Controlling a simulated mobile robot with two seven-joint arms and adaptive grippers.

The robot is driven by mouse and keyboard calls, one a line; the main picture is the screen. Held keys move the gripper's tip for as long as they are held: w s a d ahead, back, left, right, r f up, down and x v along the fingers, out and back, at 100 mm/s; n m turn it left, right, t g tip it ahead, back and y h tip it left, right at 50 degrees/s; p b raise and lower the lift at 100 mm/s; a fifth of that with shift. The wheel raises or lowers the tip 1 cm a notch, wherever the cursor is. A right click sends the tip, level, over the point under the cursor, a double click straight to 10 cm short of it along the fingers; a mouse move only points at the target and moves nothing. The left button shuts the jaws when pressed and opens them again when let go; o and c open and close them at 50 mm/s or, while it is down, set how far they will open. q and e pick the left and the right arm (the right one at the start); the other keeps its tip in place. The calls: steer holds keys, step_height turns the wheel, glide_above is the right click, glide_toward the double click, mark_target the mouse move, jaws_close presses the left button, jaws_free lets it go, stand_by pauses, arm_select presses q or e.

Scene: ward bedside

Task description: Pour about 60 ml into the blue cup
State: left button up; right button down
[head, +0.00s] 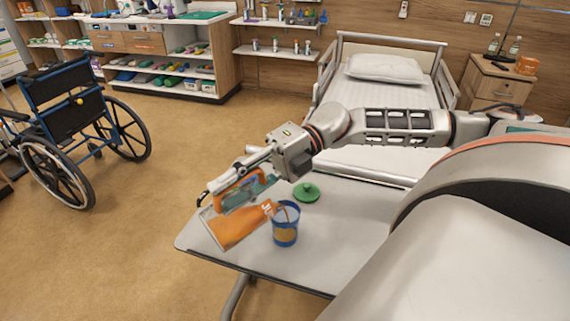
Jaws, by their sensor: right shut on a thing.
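The blue cup (285,233) stands upright on the grey overbed table (345,228). An orange-brown patch shows on its side, and a thin brownish streak shows at its mouth; I cannot tell if this is liquid. My right gripper (232,191) is shut on an orange and white juice container (238,227) with an orange handle. The container is tilted strongly, with its right end close to the cup's rim. The liquid level in the cup cannot be read. My left gripper is out of view.
A round green lid (306,192) lies on the table behind the cup. A bed (385,95) stands behind the table, with a bedside cabinet (496,85) holding bottles at right. A wheelchair (75,125) stands at left on open floor.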

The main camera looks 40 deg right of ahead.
steer(key=shift+d+r+y, duration=0.2)
steer(key=shift+r+y, duration=0.1)
stand_by(1.2)
